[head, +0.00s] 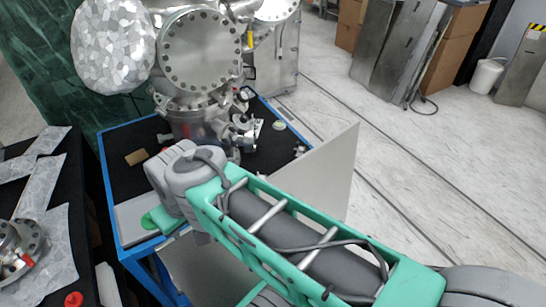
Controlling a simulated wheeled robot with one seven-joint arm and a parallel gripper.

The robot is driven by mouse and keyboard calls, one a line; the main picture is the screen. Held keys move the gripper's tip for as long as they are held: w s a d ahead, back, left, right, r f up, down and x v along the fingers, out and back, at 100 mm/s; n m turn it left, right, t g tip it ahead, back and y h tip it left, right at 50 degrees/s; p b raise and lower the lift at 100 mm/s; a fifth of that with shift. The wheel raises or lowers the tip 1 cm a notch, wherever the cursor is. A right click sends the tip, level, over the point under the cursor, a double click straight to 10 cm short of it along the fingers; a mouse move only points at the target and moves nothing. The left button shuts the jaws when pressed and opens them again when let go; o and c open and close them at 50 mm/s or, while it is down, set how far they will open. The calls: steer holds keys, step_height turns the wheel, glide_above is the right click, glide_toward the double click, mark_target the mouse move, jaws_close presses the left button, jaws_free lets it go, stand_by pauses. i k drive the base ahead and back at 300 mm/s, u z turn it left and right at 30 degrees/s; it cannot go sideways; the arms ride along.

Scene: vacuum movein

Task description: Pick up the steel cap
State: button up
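I cannot single out the steel cap for sure. A small pale round disc (279,125) lies on the black top of the blue-framed table, right of the steel vacuum chamber (200,50), and several small metal parts sit beside the chamber's foot. The disc is too small to identify. My green and grey arm reaches from the lower right across the table's front part. Its grey joint is above the table's near left area. My gripper's fingers do not show, and the arm hides part of the tabletop.
A black table at left holds foil sheets (45,190) and a flanged steel part (18,245). Floor at right is clear up to cartons and panels.

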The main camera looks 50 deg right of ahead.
mark_target(299, 151)
steer(key=k, duration=0.3)
steer(key=z, duration=1.5)
